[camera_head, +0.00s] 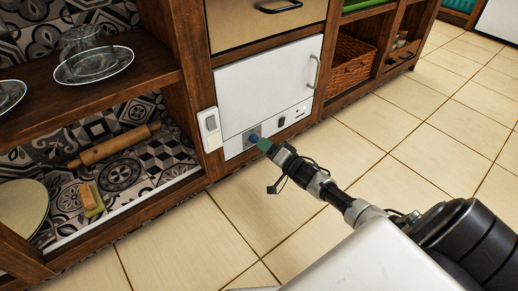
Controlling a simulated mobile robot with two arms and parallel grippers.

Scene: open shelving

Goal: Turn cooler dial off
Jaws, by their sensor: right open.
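The cooler (262,88) is a white box with a door and a handle on its right side, set in the wooden shelving. A strip along its lower front holds a grey plate at the left and a small black switch (282,121). The dial (254,137) appears as a small blue-grey knob on that plate, partly covered by my gripper. My right gripper (264,144) has greenish fingertips and is at the dial, open. I cannot tell whether it touches the dial. My left gripper is not in view.
A wooden shelf (150,62) at left holds glass dishes (93,66). Below it lie a rolling pin (115,146) and a sponge-like block (91,199). A wicker basket (352,66) sits right of the cooler. The tiled floor (420,110) is clear.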

